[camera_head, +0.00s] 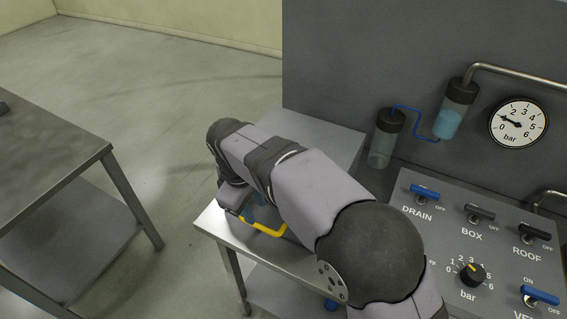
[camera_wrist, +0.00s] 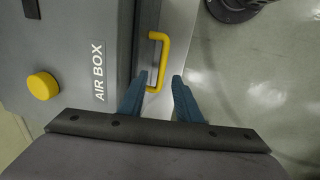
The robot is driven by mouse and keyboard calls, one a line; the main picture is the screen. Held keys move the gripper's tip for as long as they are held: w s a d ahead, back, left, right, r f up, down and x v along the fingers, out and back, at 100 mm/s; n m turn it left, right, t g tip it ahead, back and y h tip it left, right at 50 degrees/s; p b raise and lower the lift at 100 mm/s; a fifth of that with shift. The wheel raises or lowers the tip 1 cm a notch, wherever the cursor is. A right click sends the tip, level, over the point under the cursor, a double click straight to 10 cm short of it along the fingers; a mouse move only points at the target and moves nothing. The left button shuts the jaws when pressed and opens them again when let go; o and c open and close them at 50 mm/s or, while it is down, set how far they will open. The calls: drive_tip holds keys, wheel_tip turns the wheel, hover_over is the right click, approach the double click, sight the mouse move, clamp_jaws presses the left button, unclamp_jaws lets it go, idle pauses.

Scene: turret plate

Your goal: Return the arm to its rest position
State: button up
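My arm reaches across the middle of the head view, bent down over the steel table (camera_head: 215,222). My gripper (camera_head: 258,213) is mostly hidden there behind the wrist, with bits of its blue fingers showing by a yellow handle (camera_head: 270,231). In the wrist view my gripper (camera_wrist: 160,76) has its two blue fingers apart. The yellow handle (camera_wrist: 164,50) of a grey box marked AIR BOX (camera_wrist: 70,50) stands ahead of the fingers, its near end between them in the picture. I cannot tell whether they touch it.
A panel (camera_head: 430,235) with DRAIN, BOX and ROOF switches and a bar knob (camera_head: 471,274) lies close right of my arm. A gauge (camera_head: 518,123) reads near 1. A yellow button (camera_wrist: 43,86) is on the box. Another table (camera_head: 50,150) stands left, with open floor between.

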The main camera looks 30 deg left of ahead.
drive_tip(key=d+f+m+g+h+b, duration=0.15)
drive_tip(key=d+f+m+b, duration=0.4)
drive_tip(key=d, duration=1.15)
drive_tip(key=s+d+m+p, duration=0.2)
drive_tip(key=d+m, duration=0.4)
drive_tip(key=d, duration=0.7)
drive_tip(key=s+d+m+y+p, duration=0.1)
drive_tip(key=s+d+m+p, duration=0.2)
drive_tip(key=d, duration=1.1)
drive_tip(key=m, duration=0.3)
drive_tip(key=shift+s+m+g, duration=0.35)
drive_tip(key=shift+f+y, duration=0.1)
drive_tip(key=shift+y, duration=0.15)
